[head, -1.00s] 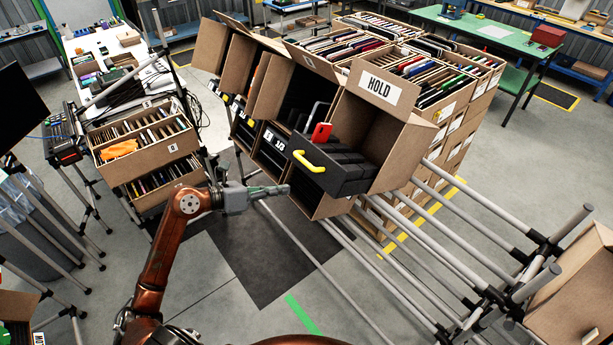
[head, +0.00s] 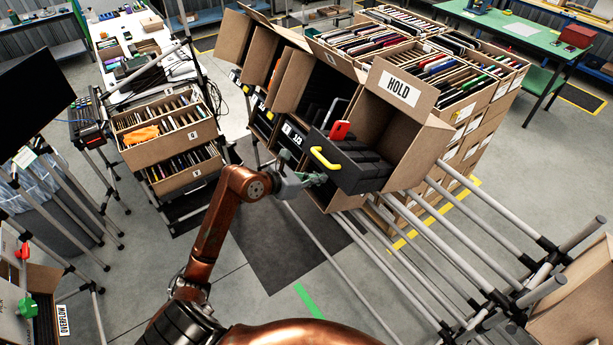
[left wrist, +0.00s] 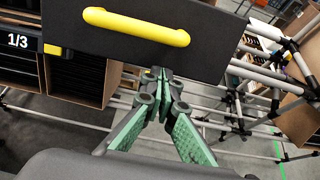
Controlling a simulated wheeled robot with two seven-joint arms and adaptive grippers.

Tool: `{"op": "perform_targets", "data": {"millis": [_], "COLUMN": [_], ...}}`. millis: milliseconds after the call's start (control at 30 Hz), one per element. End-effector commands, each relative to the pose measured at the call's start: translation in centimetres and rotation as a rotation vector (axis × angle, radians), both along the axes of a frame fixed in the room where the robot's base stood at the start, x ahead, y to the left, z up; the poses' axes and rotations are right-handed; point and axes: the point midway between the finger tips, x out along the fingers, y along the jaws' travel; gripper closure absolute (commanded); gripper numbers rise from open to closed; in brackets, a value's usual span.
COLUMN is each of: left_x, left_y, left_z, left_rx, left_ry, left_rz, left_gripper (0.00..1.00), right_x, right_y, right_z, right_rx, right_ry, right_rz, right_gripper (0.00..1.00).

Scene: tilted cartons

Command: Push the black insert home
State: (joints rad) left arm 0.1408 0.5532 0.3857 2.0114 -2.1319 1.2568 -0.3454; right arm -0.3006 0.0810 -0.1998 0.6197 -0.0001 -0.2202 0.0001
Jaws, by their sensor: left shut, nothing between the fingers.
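The black insert (head: 336,168) sticks partly out of the tilted carton marked HOLD (head: 425,135). A yellow handle (head: 325,160) is on its front face, and a red item (head: 340,130) stands at its top. In the left wrist view the insert's front panel (left wrist: 215,45) fills the top middle, with the yellow handle (left wrist: 137,26) across it. My left gripper (head: 318,179) is shut and empty, close to the lower part of the front panel. Its fingertips (left wrist: 164,76) overlap the panel's lower edge in the wrist view; I cannot tell whether they touch. My right gripper is out of view.
More tilted cartons (head: 270,65) stand left of the HOLD one, on a rack of grey tubes (head: 430,215). Filled cartons (head: 480,70) stand behind. A two-level file rack (head: 165,140) is at left. Dark floor matting (head: 270,245) lies below my arm.

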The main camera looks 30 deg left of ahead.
Motion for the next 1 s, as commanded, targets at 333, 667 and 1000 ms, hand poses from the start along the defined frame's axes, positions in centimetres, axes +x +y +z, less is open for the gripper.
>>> {"op": "perform_targets", "data": {"millis": [333,667,1000], "left_x": [1.6,1.9,9.2], "left_y": [-0.7,-0.6,-3.3], "left_z": [-0.9,-1.4,-6.2], "left_rx": [0.001,0.001,0.003], "left_ry": [0.0,0.001,0.005], "left_rz": [0.0,0.003,0.006], "left_gripper": [1.0,1.0,1.0], "right_x": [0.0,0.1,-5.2], "right_y": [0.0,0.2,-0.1], "right_z": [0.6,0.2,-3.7], "right_rx": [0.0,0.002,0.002], "right_ry": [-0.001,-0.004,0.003], "right_rz": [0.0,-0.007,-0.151], "right_gripper": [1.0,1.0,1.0]}}
